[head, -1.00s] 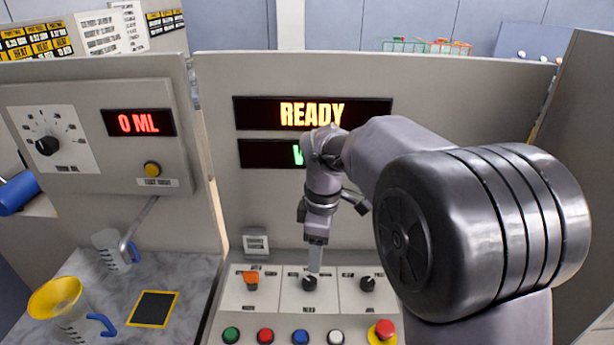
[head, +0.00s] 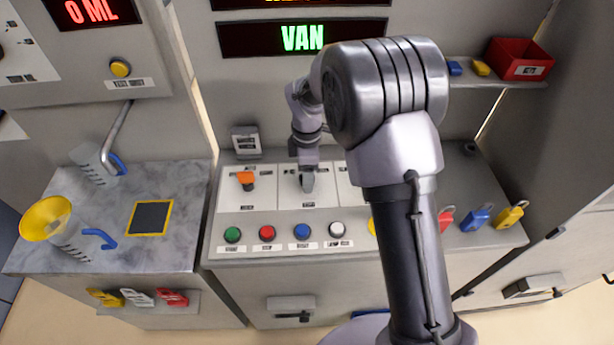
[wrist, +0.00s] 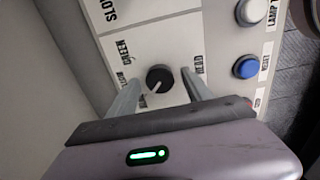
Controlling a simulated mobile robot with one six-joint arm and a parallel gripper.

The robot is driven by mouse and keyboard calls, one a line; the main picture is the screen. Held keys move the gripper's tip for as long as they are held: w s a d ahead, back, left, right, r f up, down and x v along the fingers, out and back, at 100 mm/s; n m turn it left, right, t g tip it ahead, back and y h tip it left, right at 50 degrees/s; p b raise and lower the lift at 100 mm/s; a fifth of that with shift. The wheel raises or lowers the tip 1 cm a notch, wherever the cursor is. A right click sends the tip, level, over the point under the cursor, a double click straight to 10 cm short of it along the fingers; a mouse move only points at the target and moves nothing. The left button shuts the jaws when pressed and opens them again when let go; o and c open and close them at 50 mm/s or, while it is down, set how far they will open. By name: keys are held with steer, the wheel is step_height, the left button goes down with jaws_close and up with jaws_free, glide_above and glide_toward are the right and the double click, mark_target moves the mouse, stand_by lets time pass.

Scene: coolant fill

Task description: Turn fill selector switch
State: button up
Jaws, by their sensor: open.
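The middle selector switch, a round black knob with a pale pointer line, shows in the wrist view (wrist: 159,78) on a white plate with small labels around it. My gripper (wrist: 162,74) is open, with one finger on each side of this knob; whether the fingers touch it I cannot tell. In the head view my gripper (head: 308,184) points down at the middle plate and hides most of the knob. An orange selector (head: 246,179) stands on the plate to its left. The right-hand selector is hidden behind my arm. I cannot read which switch is labelled fill.
Green (head: 232,235), red (head: 267,233), blue (head: 302,231) and white (head: 336,229) buttons line the panel's front. A display (head: 302,38) reads VAN. A jug with a yellow funnel (head: 46,219) stands on the left counter.

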jaws_close()
stand_by(0.3)
steer(key=shift+m, duration=0.3)
steer(key=m+p, duration=0.1)
steer(key=m, duration=0.7)
steer(key=shift+m, duration=0.3)
steer(key=m, duration=0.4)
steer(key=shift+m, duration=2.5)
